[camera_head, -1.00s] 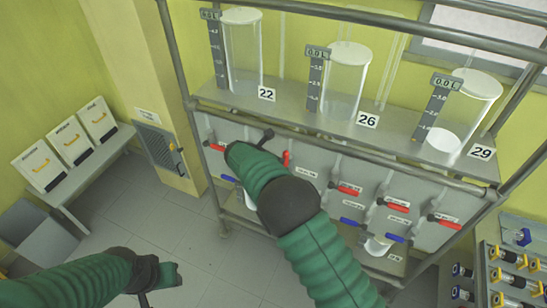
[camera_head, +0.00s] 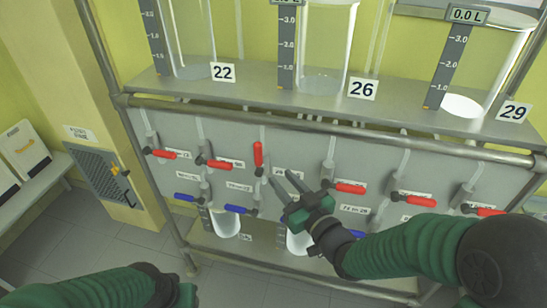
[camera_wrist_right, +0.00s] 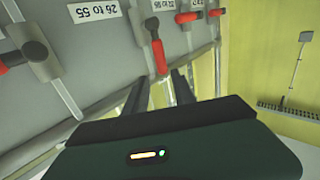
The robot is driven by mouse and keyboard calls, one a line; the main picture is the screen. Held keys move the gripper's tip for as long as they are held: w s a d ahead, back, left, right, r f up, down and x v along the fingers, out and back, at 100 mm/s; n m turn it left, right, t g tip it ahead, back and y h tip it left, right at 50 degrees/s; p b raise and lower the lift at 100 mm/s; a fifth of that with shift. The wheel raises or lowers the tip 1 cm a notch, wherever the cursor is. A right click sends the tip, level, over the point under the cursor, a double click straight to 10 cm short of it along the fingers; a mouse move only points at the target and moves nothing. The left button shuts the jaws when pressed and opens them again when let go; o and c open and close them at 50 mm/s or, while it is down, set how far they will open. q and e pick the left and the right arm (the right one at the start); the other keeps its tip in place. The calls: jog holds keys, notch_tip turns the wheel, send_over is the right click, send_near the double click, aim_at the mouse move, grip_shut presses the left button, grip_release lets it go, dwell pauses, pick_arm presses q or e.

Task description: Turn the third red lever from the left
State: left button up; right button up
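The third red lever from the left (camera_head: 258,155) points upright on the grey panel, while the other red levers lie sideways. My right gripper (camera_head: 281,177) is open and empty, just below and to the right of that lever, its fingers pointing toward it. In the right wrist view, which shows the panel upside down, an upright red lever (camera_wrist_right: 159,55) appears ahead, in line with the gap between my open fingers (camera_wrist_right: 160,85). No contact shows. My left gripper (camera_head: 186,294) is low at the left, away from the panel; its fingers cannot be made out.
Red levers (camera_head: 215,164) (camera_head: 345,187) flank the third one closely. Blue levers (camera_head: 240,209) sit below. A metal rail (camera_head: 330,127) runs above the panel, under the shelf (camera_head: 260,99) with glass cylinders. Glass vessels (camera_head: 226,222) stand beneath. The floor at left is clear.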

aim_at(258, 160)
jog(key=p+x, duration=0.3)
jog(key=x, duration=1.3)
jog(key=shift+w+a+r+p, duration=0.2)
jog(key=shift+a+r+p, duration=0.1)
jog(key=shift+a+r, duration=0.1)
jog(key=shift+s+d, duration=0.1)
jog(key=shift+d, duration=0.2)
jog(key=c, duration=0.3)
grip_shut()
pick_arm(q)
jog(key=v, duration=0.3)
jog(key=shift+r, duration=0.3)
